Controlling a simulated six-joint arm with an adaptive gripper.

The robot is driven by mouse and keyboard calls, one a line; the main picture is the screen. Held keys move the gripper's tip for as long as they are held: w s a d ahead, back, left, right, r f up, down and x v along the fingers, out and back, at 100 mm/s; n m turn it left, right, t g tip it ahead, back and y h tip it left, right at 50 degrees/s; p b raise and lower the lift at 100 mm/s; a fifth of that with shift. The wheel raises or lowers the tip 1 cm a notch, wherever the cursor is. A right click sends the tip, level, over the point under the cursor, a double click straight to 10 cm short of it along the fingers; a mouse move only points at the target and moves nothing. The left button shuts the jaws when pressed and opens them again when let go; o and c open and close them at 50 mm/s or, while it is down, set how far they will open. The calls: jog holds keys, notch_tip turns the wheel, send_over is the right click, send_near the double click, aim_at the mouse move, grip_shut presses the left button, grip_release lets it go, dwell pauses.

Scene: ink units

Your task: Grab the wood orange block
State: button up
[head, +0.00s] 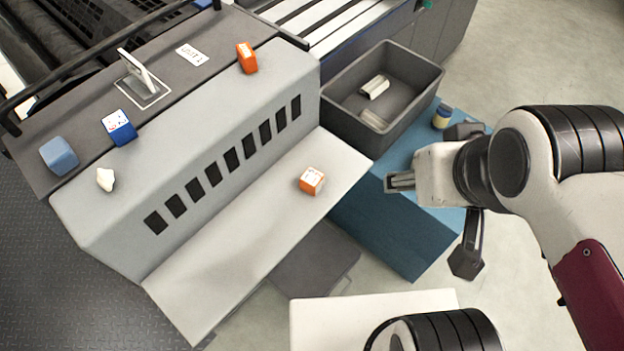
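Two orange blocks are in the head view. One small orange block (311,181) with a pale, marked top sits on the light lower ledge of the machine. The other, a redder orange block (247,58) with a white patch, stands on the upper surface near the back edge. I cannot tell from the look which is wood. My gripper (466,196) is at the right, above the blue cabinet, with its dark fingers spread wide apart. It is well to the right of both blocks and touches neither. My wrist hides the space between the fingers.
A dark grey bin (335,98) with pale items stands behind the ledge. A blue block (120,128), a blue-grey block (59,156), a white lump (106,179) and a metal stand (143,76) are on the machine's left. The ledge (240,245) is otherwise clear. A small jar (442,116) stands on the blue cabinet (390,232).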

jog(key=shift+a, duration=0.1)
jog(key=n+g+h, duration=0.2)
jog(key=n+h, duration=0.1)
jog(key=n, duration=2.6)
send_over(313, 177)
jog(key=s+a, duration=0.2)
notch_tip(313, 177, down, 22)
jog(key=shift+d+f, duration=0.25)
jog(key=shift+x, duration=1.25)
